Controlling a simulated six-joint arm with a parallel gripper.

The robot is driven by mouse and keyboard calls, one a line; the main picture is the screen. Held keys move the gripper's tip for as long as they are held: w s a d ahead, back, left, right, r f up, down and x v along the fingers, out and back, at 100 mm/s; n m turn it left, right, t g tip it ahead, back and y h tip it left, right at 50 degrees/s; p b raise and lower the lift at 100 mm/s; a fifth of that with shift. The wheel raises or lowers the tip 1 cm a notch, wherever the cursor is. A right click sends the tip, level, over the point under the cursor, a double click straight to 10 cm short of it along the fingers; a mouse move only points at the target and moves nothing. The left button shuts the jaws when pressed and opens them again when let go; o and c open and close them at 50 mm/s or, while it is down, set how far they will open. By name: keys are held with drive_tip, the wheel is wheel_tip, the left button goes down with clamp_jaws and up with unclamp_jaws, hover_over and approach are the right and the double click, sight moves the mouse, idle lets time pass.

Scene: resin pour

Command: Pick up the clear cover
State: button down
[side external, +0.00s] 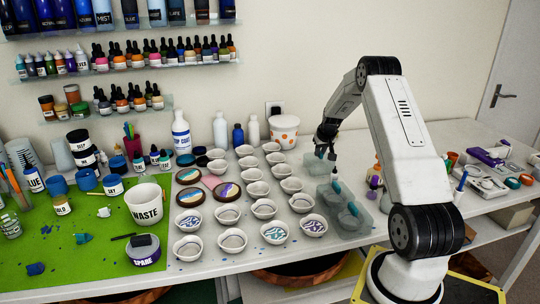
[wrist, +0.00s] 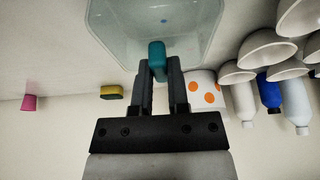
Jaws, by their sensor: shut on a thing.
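The clear cover (wrist: 112,25) fills the top middle of the wrist view as a translucent shell with a teal handle (wrist: 157,50). My gripper (wrist: 156,68) is shut on this handle, with a dark finger on each side. In the side external view my gripper (side external: 334,156) points down at the right of the table. Pale see-through shapes (side external: 350,222) with teal handles stand below it, and another pale clear block (side external: 316,167) stands just behind left. I cannot tell from this view which one is held, or whether it is off the table.
Rows of white cups (side external: 263,209) stand left of the clear shapes. An orange-dotted tub (side external: 285,131) and several bottles (side external: 253,129) stand at the back. A green mat (side external: 100,240) with a waste cup (side external: 147,206) lies at left. Pens and small boxes (side external: 487,157) crowd the right.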

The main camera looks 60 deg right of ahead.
drive_tip(key=shift+r, duration=0.65)
drive_tip(key=s+a+r, duration=0.9)
drive_tip(key=a+r, duration=0.1)
drive_tip(key=r, duration=0.1)
drive_tip(key=shift+s+r, duration=0.25)
drive_tip(key=shift+s, duration=0.1)
